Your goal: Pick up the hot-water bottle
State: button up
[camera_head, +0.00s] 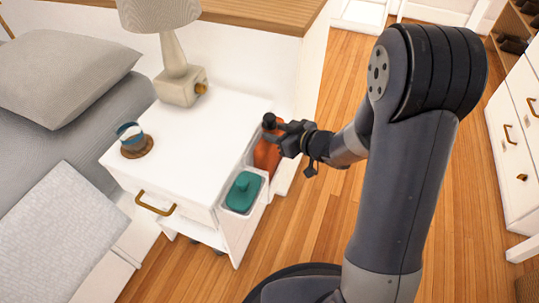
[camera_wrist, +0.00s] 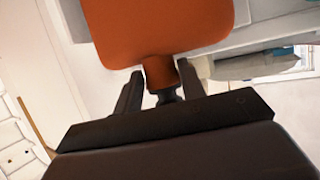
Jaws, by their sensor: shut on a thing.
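The orange hot-water bottle (camera_head: 266,156) is upright at the right side of the white nightstand, in or just above its side holder. I cannot tell whether it rests there. In the wrist view the bottle's wide orange body (camera_wrist: 160,25) fills the top, with a narrow neck and dark stopper below. My gripper (camera_head: 277,132) is shut on the bottle near its neck. The fingers (camera_wrist: 160,80) stand on either side of the neck in the wrist view. The bottle's lower part is hidden by the holder.
A teal item (camera_head: 243,191) sits in the front compartment beside the bottle. The nightstand (camera_head: 205,135) bears a lamp (camera_head: 180,83) and a blue-and-white cup (camera_head: 129,133) on a brown coaster. A bed is left. Wooden floor (camera_head: 318,215) lies open to the right, before white drawers (camera_head: 515,140).

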jog(key=shift+c, duration=0.6)
jog(key=shift+r, duration=0.1)
jog(key=shift+r, duration=0.2)
notch_tip(320, 180, up, 28)
jog(key=p, duration=1.5)
jog(key=shift+f, duration=0.15)
notch_tip(320, 180, up, 16)
jog(key=p, duration=1.9)
jog(key=shift+c, duration=0.5)
jog(key=shift+w, duration=0.1)
